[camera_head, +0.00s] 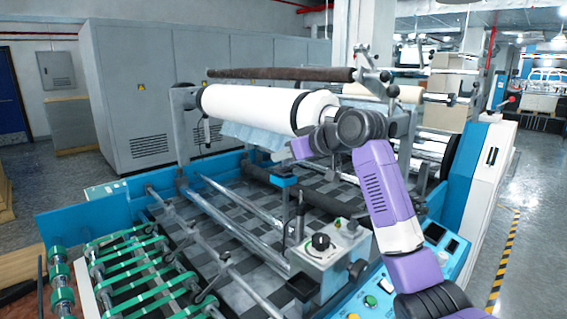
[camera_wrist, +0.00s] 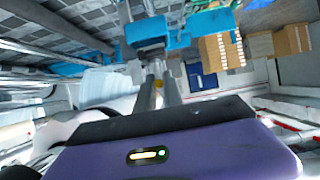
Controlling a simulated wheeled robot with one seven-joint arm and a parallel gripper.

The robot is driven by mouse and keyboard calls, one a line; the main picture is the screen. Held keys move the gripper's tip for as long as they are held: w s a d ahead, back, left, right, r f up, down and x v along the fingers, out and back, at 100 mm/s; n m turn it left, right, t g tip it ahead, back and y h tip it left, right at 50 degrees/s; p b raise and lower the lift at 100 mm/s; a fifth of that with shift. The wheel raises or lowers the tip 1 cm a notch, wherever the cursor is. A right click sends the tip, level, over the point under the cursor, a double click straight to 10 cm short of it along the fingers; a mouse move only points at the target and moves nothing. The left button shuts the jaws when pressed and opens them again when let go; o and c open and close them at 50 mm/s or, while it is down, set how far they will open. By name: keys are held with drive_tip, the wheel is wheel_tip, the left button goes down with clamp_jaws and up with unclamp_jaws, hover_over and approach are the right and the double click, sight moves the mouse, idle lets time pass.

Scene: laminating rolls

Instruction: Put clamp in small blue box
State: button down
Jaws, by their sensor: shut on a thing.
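My gripper (camera_head: 288,163) hangs over the middle of the laminating machine, at the end of my purple arm. It is shut on a small blue and dark piece, which I take to be the clamp (camera_head: 284,181). In the wrist view my gripper (camera_wrist: 156,78) reaches up from the purple hand, and the clamp (camera_wrist: 147,32) shows as a blue block with a dark edge beyond the fingers. The clamp is held above the machine bed; its exact shape is unclear. I cannot make out a small blue box in either view.
A large white roll (camera_head: 250,105) lies across the machine behind my gripper. A grey control box (camera_head: 327,254) with a knob stands below it. Cardboard boxes (camera_wrist: 222,52) show in the wrist view. Open floor lies right.

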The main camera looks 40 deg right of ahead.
drive_tip(key=shift+f, duration=1.05)
drive_tip(key=shift+f, duration=0.2)
drive_tip(key=c, duration=1.7)
unclamp_jaws()
drive_tip(key=shift+c, duration=0.2)
drive_tip(key=shift+r, duration=0.15)
drive_tip(key=shift+s+r, duration=0.1)
drive_tip(key=shift+s, duration=0.1)
drive_tip(key=b+v, duration=0.1)
drive_tip(key=v, duration=1)
drive_tip(key=shift+s+b, duration=0.3)
drive_tip(key=shift+r, duration=0.1)
